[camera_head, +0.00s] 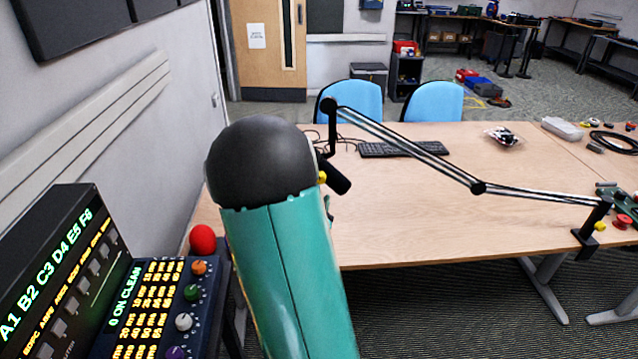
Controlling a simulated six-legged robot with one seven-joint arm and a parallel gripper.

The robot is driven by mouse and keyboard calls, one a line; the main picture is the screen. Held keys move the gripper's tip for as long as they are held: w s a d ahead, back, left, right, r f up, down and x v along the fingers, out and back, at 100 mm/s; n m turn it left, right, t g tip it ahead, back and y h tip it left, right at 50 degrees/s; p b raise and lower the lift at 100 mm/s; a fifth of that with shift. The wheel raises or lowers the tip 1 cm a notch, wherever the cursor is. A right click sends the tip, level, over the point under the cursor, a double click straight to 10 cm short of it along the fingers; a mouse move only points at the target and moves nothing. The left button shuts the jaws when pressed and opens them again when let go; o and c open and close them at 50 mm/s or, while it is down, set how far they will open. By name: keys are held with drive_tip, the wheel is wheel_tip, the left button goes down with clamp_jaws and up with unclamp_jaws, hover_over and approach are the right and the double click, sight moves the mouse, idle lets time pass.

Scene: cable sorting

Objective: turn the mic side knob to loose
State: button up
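A black microphone (338,178) hangs tilted from the left end of a jointed boom arm (418,155) over the table. A small yellow knob (322,177) shows at the microphone's left side, right beside the edge of my arm. A second yellow knob (600,227) sits low at the boom's clamp at the right table edge. My large green arm link with its black rounded joint fills the middle of the view. A small dark green sliver shows at its right edge, and I cannot tell what it is. My gripper cannot be made out, and the area behind my arm is hidden.
The wooden table (440,230) holds a keyboard (395,149), a clear bag, a black cable coil (615,141) and small parts at right. Two blue chairs stand behind it. At lower left are a lit panel (60,270), a knob console (165,300) and a red ball (202,239).

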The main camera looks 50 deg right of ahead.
drive_tip(key=x, duration=0.5)
drive_tip(key=shift+w+d, duration=0.25)
drive_tip(key=shift+d, duration=0.1)
drive_tip(key=c, duration=1)
